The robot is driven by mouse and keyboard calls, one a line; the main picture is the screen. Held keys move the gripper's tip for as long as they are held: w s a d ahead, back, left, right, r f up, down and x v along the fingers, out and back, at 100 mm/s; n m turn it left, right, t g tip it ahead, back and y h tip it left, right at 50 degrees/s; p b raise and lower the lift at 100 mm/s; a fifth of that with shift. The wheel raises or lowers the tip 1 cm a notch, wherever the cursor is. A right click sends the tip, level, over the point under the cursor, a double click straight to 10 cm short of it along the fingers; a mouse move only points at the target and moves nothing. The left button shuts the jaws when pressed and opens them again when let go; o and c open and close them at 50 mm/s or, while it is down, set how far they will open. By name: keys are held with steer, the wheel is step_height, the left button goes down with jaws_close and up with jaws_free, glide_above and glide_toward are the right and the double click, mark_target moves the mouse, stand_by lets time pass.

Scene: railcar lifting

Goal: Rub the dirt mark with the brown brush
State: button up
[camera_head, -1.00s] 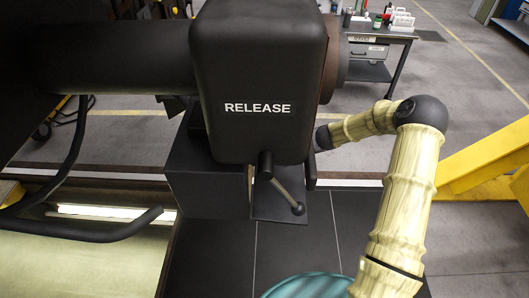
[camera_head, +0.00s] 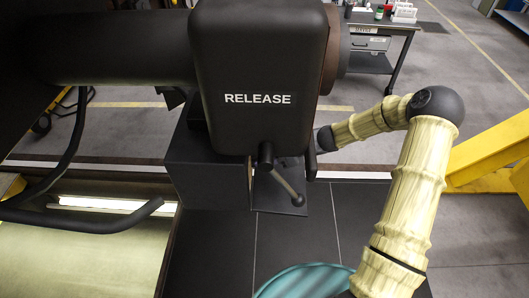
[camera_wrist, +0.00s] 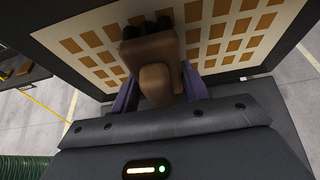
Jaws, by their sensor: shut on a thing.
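The brown brush (camera_wrist: 151,50) is in the wrist view, with a wide brown block, a rounded handle end towards me and dark bristles at its far side. My gripper (camera_wrist: 159,88) has its purple fingers shut on the brush from both sides. The bristle side faces a cream panel (camera_wrist: 88,60) with rows of tan squares; I cannot tell whether it touches. I see no dirt mark in either view; the brush hides part of the panel. In the head view the end of my arm is hidden behind the black box marked RELEASE.
The black RELEASE box (camera_head: 258,65) with a lever (camera_head: 288,185) fills the middle of the head view. A yellow frame (camera_head: 490,155) stands at the right. A work table (camera_head: 371,43) with small items stands behind. Grey floor (camera_head: 440,60) is open at back right.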

steer(key=shift+s+a, duration=0.1)
steer(key=shift+s, duration=1.45)
steer(key=shift+s, duration=0.1)
steer(key=shift+s+b, duration=0.3)
steer(key=shift+s, duration=1.35)
steer(key=shift+w, duration=0.15)
steer(key=shift+s+d+r+p, duration=0.2)
steer(key=shift+d+p, duration=0.15)
steer(key=shift+d, duration=0.3)
steer(key=d+p, duration=0.1)
steer(key=d, duration=0.3)
steer(key=shift+d+f, duration=0.15)
steer(key=shift+d, duration=0.25)
